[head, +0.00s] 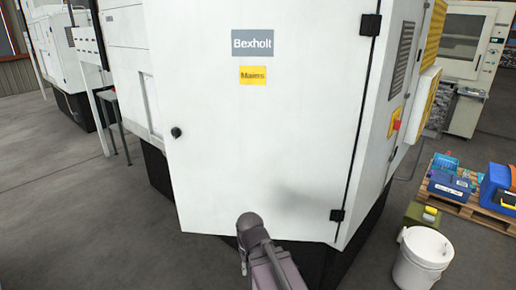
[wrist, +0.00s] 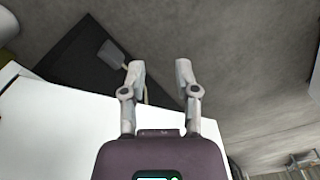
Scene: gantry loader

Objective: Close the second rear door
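A white door (head: 255,140) with a "Bexholt" label and a yellow "Mains" label fills the middle of the head view. Its black hinges are on the right and a dark round knob (head: 176,132) is near its left edge. The door appears to stand ajar, its left edge in front of the cabinet side; the gap behind is hidden. In the wrist view my gripper (wrist: 159,70) is open and empty, its fingers apart. A white panel (wrist: 60,130), probably the door, lies below and left of the fingers; contact is unclear. In the head view my arm shows low in front of the door, fingertips hidden.
A white bucket (head: 420,262) stands on the floor at lower right, beside a green box (head: 422,216). A pallet (head: 462,207) with blue cases is behind them. Another white machine (head: 58,45) stands at far left. The floor at lower left is clear.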

